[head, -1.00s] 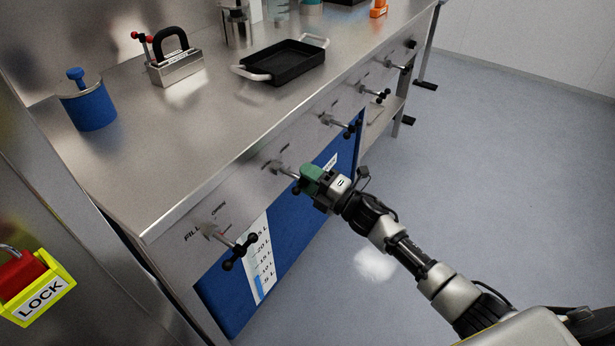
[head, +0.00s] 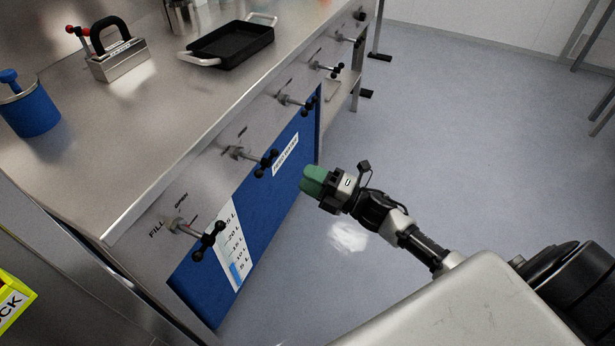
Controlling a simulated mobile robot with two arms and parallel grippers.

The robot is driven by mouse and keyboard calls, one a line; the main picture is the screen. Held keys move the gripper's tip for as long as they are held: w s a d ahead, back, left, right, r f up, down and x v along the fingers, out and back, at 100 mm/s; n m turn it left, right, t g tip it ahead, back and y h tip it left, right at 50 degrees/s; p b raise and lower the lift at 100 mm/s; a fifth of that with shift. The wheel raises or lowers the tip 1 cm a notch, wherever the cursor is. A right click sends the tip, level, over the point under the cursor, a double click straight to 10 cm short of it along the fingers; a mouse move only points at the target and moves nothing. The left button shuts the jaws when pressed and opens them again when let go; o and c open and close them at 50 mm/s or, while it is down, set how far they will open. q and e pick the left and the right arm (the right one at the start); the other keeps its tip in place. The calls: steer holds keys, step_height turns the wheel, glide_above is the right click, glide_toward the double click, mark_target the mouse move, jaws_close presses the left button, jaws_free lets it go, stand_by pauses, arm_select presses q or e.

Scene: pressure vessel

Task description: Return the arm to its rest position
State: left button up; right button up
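My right gripper (head: 314,181) with green fingertips is in the head view, in front of the blue panel and to the right of the valve handles. It is apart from them and holds nothing that I can see. Its two green fingers appear close together, but the gap between them is hard to make out. My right arm (head: 385,215) reaches in from the lower right. The nearest handle to it is a black-knobbed valve handle (head: 262,161) on the bench front. My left gripper is not in view.
The steel bench (head: 150,130) carries a black tray (head: 232,45), a metal block with a black handle (head: 118,60) and a blue canister (head: 30,110). Several valve handles stick out of its front, including one marked FILL (head: 205,240).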

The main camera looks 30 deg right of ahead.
steer(key=s+a+f+m+g+h, duration=0.1)
steer(key=s+f+m+g+h, duration=0.55)
steer(key=f+m, duration=0.5)
steer(key=s+a+f+m+g+h, duration=0.1)
steer(key=s+f+m+g+h, duration=0.2)
steer(key=s+f+m+h, duration=0.6)
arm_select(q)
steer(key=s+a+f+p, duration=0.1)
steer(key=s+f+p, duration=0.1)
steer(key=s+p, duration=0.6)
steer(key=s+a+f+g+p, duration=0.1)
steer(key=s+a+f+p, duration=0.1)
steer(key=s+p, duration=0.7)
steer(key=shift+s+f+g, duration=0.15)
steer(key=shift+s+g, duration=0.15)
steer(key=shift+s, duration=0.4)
arm_select(e)
steer(key=s+f+m+g+y, duration=0.1)
steer(key=s+f, duration=0.4)
steer(key=s, duration=0.8)
steer(key=s+f+m+g+y, duration=0.1)
steer(key=s+f+g, duration=0.3)
steer(key=s, duration=1)
steer(key=shift+s+d+f+m+y, duration=0.2)
steer(key=shift+s+f+m+y, duration=0.15)
steer(key=shift+f+y, duration=0.1)
